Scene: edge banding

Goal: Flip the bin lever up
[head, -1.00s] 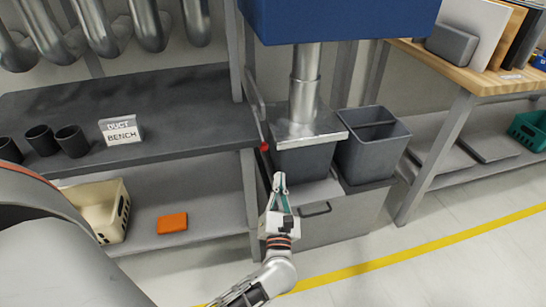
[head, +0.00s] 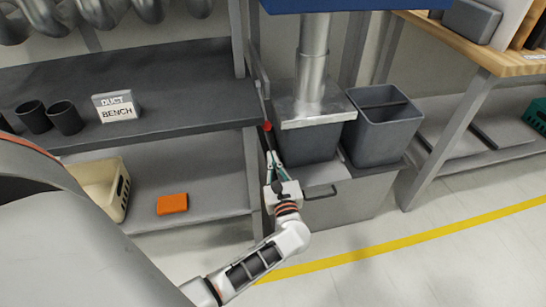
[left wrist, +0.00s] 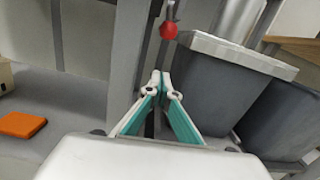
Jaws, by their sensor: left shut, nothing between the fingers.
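The bin lever's red ball knob (head: 267,126) is between the dark bench's right end and the lidded grey bin (head: 309,143). In the left wrist view the knob (left wrist: 169,30) is at the top middle, with a short grey shaft above it, so the lever appears to point down. My left gripper (head: 271,156) is below the knob, apart from it. In the left wrist view its fingertips (left wrist: 161,76) meet and hold nothing. The lever's pivot is not clear. My right gripper is not in view.
A metal duct (head: 313,60) comes down to the bin's lid. An open grey bin (head: 380,130) stands to the right, and a grey cabinet (head: 335,212) is below. The duct bench (head: 180,110) is at the left, with an orange block (head: 172,204) on its lower shelf.

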